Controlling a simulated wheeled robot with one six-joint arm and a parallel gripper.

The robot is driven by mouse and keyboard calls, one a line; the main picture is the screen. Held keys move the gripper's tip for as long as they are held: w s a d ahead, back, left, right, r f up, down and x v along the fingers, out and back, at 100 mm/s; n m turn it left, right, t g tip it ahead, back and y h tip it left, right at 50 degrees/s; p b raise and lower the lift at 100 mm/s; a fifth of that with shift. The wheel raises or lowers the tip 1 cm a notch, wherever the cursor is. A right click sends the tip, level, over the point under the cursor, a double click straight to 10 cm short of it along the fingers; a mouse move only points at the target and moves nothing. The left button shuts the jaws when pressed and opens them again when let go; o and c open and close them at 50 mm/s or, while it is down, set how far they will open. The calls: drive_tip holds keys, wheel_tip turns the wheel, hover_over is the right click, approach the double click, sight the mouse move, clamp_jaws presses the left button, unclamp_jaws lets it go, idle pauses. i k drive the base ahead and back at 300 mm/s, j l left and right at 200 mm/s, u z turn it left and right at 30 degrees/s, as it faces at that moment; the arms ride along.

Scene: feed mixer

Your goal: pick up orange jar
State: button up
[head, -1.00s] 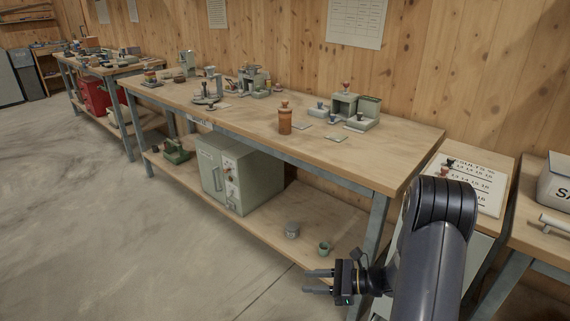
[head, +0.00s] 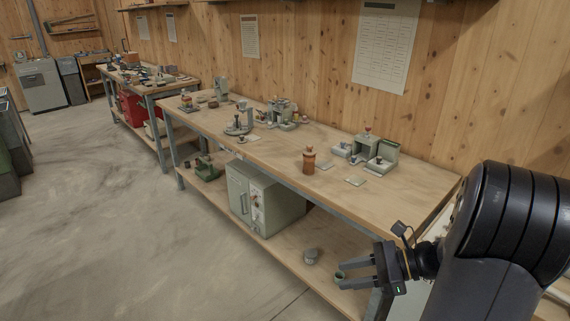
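The orange jar (head: 308,160) stands upright on the wooden top of the long workbench (head: 270,151), near its front edge. It is orange-brown with a narrower top. My gripper (head: 342,272) is at the lower right, in front of the bench and lower in the picture than the jar. Its two fingers point left and are spread apart. Nothing is seen held.
Flat grey plates (head: 355,181) and grey-green box-shaped devices (head: 382,157) lie right of the jar. Small machines (head: 280,114) stand to its left. A grey-green cabinet (head: 262,200) and a grey cup (head: 311,256) are on the lower shelf. The concrete floor (head: 130,240) is clear at left.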

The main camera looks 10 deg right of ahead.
sight(309, 162)
drive_tip(key=i+j+u, duration=0.25)
drive_tip(key=j, duration=0.2)
drive_tip(key=i+j+u, duration=0.15)
drive_tip(key=j+u, duration=0.15)
drive_tip(key=j, duration=0.15)
drive_tip(key=i+j+u, duration=0.25)
drive_tip(key=i+z, duration=0.4)
drive_tip(key=i+j+z, duration=0.6)
drive_tip(key=i+z, duration=0.15)
drive_tip(key=i+l+z, duration=0.15)
drive_tip(key=i+z, duration=0.25)
drive_tip(key=i+l+z, duration=0.1)
drive_tip(key=i+z, duration=0.55)
drive_tip(key=z, duration=0.15)
drive_tip(key=i+j+z, duration=0.2)
drive_tip(key=z, duration=0.2)
drive_tip(key=i, duration=0.1)
